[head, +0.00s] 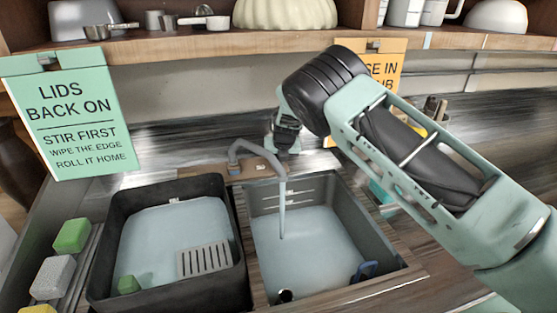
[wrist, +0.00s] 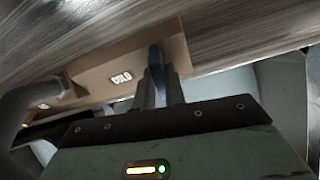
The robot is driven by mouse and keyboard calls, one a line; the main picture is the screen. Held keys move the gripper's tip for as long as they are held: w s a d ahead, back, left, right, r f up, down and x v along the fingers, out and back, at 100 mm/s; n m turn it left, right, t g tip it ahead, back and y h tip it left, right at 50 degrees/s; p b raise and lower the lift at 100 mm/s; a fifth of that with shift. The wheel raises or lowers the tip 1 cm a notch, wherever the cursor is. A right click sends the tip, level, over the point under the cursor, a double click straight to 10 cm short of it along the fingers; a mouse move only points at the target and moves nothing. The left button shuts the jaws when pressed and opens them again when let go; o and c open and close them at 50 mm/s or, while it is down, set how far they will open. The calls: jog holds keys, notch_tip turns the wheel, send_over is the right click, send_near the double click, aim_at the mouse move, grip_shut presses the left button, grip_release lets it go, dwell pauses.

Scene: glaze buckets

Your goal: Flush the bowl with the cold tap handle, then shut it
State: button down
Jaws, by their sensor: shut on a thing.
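The cold tap handle (wrist: 156,58) is a thin blue lever beside a "COLD" label on the tan tap block (wrist: 100,68). My gripper (wrist: 160,88) is shut on it in the wrist view. In the head view my gripper (head: 283,150) is at the tap, and the arm hides the handle. The grey spout (head: 236,150) arches over the sink bowl (head: 385,235). A thin stream of water (head: 282,210) falls from it into the bowl. Pale bluish water (head: 310,250) covers the bowl's floor.
A black tub (head: 105,235) with pale liquid, a slotted grey plate (head: 205,260) and a green block stands left of the bowl. A blue object (head: 364,270) sits at the bowl's front right. A shelf (head: 150,45) with pots and signs hangs above.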

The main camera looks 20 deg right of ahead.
jog(key=shift+n, duration=0.9)
jog(key=c, duration=1.5)
grip_release()
jog(key=shift+o, duration=0.2)
jog(key=shift+r, duration=0.1)
jog(key=b+v, duration=0.3)
jog(key=v, duration=1.4)
jog(key=shift+a, duration=0.4)
jog(key=shift+r, duration=0.1)
